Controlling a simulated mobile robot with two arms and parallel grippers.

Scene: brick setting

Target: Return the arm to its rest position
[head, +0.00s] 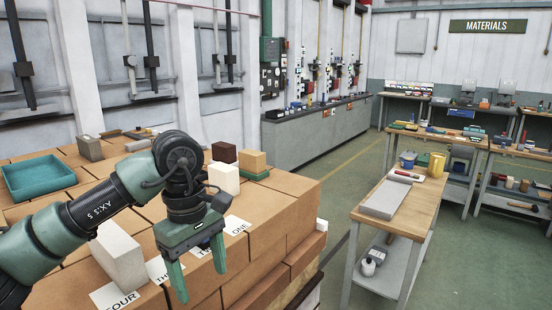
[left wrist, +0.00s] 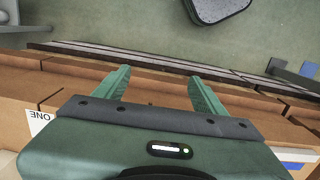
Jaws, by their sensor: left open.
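My left arm reaches in from the left in the head view. Its green left gripper (head: 198,268) points down at the front edge of the brick stack (head: 285,188). The two fingers are apart with nothing between them; they also show spread and empty in the left wrist view (left wrist: 158,78), over the stack's edge and the floor. Number cards lie along the front of the stack: FOUR (head: 115,296) at the left and ONE (head: 236,225) at the right, with two partly hidden between them. My right gripper is not in view.
On the stack are a light grey block (head: 119,255), a cream block (head: 224,178), a dark brown block (head: 224,152), a tan block (head: 252,161) and a teal tray (head: 38,178). A wooden workbench (head: 420,205) stands to the right across open green floor.

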